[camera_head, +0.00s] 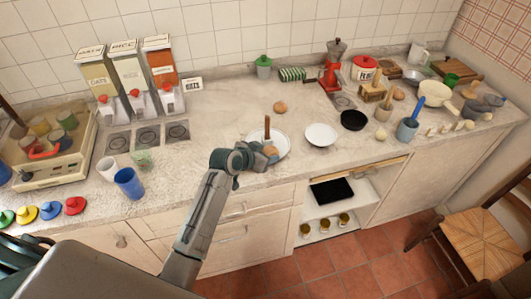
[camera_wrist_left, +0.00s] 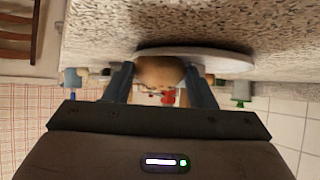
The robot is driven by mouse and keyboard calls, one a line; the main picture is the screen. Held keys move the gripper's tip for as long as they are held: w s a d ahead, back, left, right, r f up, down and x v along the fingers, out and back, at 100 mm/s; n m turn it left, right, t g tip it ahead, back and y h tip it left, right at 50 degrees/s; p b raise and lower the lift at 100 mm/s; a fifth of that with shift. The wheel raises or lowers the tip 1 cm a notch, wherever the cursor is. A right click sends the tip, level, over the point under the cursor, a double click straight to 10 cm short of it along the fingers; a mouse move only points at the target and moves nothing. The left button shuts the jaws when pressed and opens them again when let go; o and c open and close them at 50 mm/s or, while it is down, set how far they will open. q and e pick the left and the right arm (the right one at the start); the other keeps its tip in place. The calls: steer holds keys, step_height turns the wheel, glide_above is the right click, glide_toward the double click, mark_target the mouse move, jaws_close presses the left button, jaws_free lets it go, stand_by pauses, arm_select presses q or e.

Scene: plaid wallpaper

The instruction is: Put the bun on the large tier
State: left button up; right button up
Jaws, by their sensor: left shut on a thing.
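The bun (camera_head: 270,151) is a small brown round piece between the fingers of my left gripper (camera_head: 264,154). In the left wrist view the bun (camera_wrist_left: 158,72) sits between the two fingers of the left gripper (camera_wrist_left: 160,78), which is shut on it. A pale round plate with an upright wooden post (camera_head: 283,144) stands near the counter's front edge and looks like the large tier. The bun is at the plate's near side; the plate's rim (camera_wrist_left: 225,61) is right by it in the wrist view. I cannot tell whether they touch. My right gripper is out of view.
A second brown round piece (camera_head: 280,107) lies behind the plate. A white plate (camera_head: 322,135) and a black dish (camera_head: 353,120) stand to the right. A blue cup (camera_head: 129,183) stands to the left. The counter between plate and dispensers is mostly clear.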

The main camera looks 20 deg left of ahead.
arm_select(q)
steer(key=o, duration=1.2)
steer(key=shift+c, duration=0.2)
steer(key=shift+s, duration=0.1)
steer(key=shift+s+a+r, duration=0.15)
steer(key=shift+s+a, duration=0.05)
steer(key=shift+s, duration=0.05)
steer(key=b+v, duration=0.2)
steer(key=v, duration=0.6)
steer(key=shift+s+r+b, duration=0.1)
steer(key=shift+s+b, duration=0.05)
steer(key=shift+b, duration=0.15)
steer(key=shift+v, duration=0.85)
